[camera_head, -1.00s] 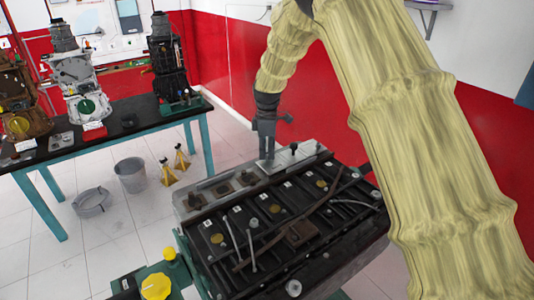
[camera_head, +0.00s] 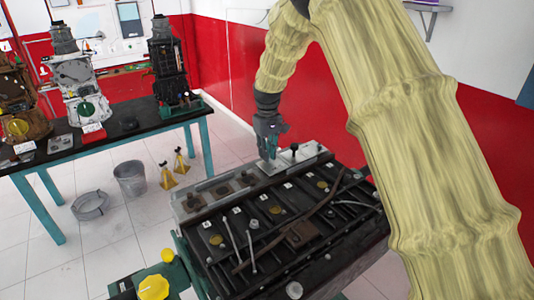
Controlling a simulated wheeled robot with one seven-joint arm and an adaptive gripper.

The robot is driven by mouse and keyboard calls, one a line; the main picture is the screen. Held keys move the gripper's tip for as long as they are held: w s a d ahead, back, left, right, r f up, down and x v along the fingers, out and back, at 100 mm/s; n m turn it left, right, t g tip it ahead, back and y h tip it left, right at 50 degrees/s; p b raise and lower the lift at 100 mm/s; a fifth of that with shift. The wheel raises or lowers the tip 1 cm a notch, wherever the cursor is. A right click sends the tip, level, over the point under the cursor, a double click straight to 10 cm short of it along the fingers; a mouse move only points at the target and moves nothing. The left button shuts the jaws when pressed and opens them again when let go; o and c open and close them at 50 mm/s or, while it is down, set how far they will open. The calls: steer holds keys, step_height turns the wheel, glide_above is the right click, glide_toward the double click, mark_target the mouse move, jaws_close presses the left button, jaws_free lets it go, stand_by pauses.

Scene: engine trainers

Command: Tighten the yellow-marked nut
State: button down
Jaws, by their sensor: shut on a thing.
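The engine block (camera_head: 285,225) is on a stand with its long dark top facing up. A lighter grey plate (camera_head: 297,159) runs along its far side. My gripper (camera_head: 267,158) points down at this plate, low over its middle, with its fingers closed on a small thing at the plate. I take this to be the nut, but the fingers hide it and no yellow mark on it can be made out.
Loose rods and a brown bar (camera_head: 325,203) lie across the engine top. A dark table (camera_head: 105,130) with engine trainers stands at the back left. A grey bucket (camera_head: 130,178) and yellow stands (camera_head: 166,177) are on the open tiled floor.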

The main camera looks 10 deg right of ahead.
steer(key=m, duration=0.4)
steer(key=shift+w+r+m, duration=0.2)
steer(key=shift+r+m, duration=0.1)
steer(key=m, duration=0.4)
steer(key=shift+m, duration=0.3)
steer(key=m, duration=0.4)
steer(key=shift+m, duration=2.1)
steer(key=c, duration=1.6)
jaws_free()
steer(key=shift+o, duration=1.1)
steer(key=shift+s+f, duration=0.15)
